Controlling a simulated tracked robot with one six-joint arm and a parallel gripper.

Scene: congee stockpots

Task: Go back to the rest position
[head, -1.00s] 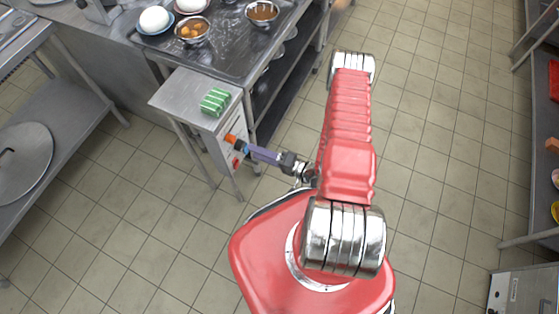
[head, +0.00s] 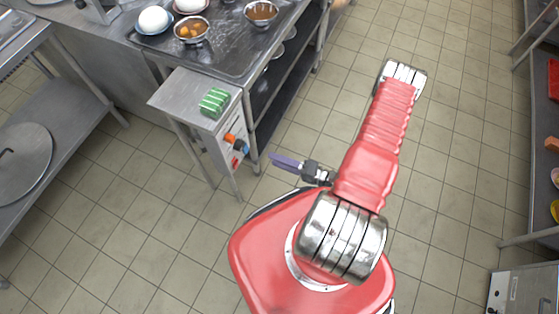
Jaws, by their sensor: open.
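My gripper (head: 272,158) is at the left of my red arm, in the middle of the head view. Its purple fingers point left, toward the side of a small steel stand. It is open and no object shows between the fingers. A gap of floor lies between the fingertips and the stand's front panel, which carries an orange knob (head: 231,138) and a red knob (head: 236,161). The gap between the fingers is hard to make out from this angle.
The steel stand (head: 172,92) bears a green striped block (head: 214,102). Behind it, a dark counter (head: 232,52) holds several bowls. A shelf with a round lid (head: 22,165) stands at left, another shelf (head: 541,130) at right. Tiled floor (head: 450,160) around my arm is clear.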

